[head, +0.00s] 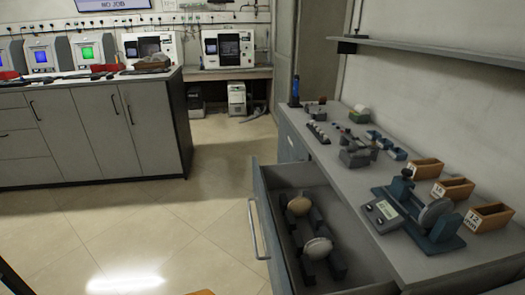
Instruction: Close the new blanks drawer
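The drawer (355,200) under the right-hand counter is pulled out toward the left of the picture. Its grey-blue front carries a long pale vertical handle (257,230). Inside, two round blanks, one tan (299,205) and one grey-white (317,249), stand in dark holders. The drawer's near end is cut off by the bottom edge of the view. No label on it can be read, so I cannot tell from lettering that it is the new blanks drawer. Neither of my grippers is in view.
The counter (460,262) holds a gauge stand with a round disc (435,214), wooden boxes (490,217) and small tools. A shelf (430,50) hangs above it. A grey cabinet (90,130) stands at left. The tiled floor (190,215) left of the drawer is clear.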

